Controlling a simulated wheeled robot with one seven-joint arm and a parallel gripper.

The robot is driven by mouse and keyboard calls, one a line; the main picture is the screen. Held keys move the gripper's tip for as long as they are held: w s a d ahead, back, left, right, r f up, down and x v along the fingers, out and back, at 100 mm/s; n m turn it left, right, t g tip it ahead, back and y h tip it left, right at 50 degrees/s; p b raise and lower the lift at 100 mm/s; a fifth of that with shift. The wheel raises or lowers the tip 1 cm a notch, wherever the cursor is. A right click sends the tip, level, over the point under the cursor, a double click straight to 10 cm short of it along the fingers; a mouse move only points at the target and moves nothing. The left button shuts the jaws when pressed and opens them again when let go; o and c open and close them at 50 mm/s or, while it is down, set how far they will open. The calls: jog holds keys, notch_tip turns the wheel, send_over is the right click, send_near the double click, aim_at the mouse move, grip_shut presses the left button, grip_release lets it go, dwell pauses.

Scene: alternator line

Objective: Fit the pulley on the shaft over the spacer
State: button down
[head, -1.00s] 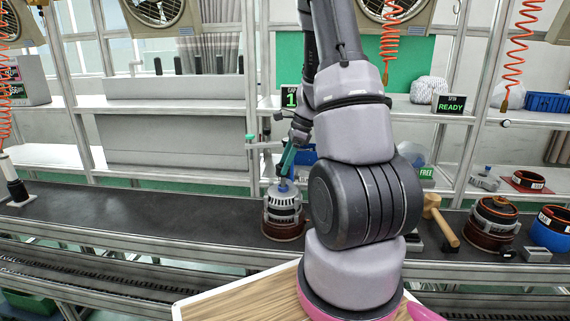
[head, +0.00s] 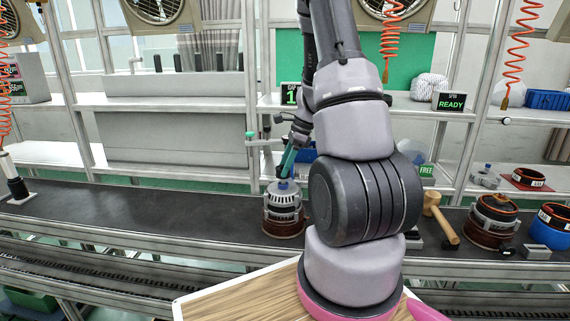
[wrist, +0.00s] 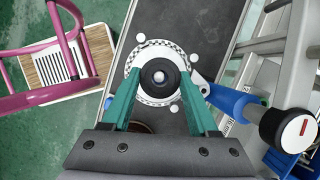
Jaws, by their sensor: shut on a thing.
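The alternator (head: 284,215) stands upright on a brown round base on the dark bench, left of my arm. In the wrist view its pale slotted top (wrist: 150,98) lies under my gripper. My gripper (head: 287,172), with teal fingers, points down over it. In the wrist view my gripper (wrist: 160,82) is shut on a black round pulley (wrist: 160,75), with a pale centre, over the middle of the top. The shaft and spacer are hidden beneath it, and I cannot tell whether the pulley touches them. A small blue part (head: 283,186) shows at the alternator's top in the head view.
In the wrist view a blue bar with a black, white-capped end (wrist: 294,130) lies close right of the alternator. A mallet (head: 441,220) and another stator assembly (head: 493,222) are right of my arm. The bench (head: 140,210) is clear to the left.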

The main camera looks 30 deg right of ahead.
jog(key=shift+f, duration=1.4)
jog(key=shift+c, duration=0.4)
grip_release()
jog(key=shift+r, duration=0.1)
jog(key=v, duration=1)
jog(key=shift+d+r, duration=0.15)
jog(key=shift+r, duration=0.15)
jog(key=s+a+r+n+t+h, duration=0.1)
jog(key=s+a+r+n+t, duration=0.2)
jog(key=s+a+r+n, duration=0.6)
jog(key=s+a+r+n+t+h, duration=0.1)
jog(key=s+a+r+n+t, duration=0.1)
jog(key=s+a+r+n, duration=0.6)
notch_tip(320, 180, up, 5)
jog(key=shift+s+a+f+n+t, duration=0.15)
jog(key=shift+s+a+n+t, duration=0.25)
jog(key=shift+s, duration=0.2)
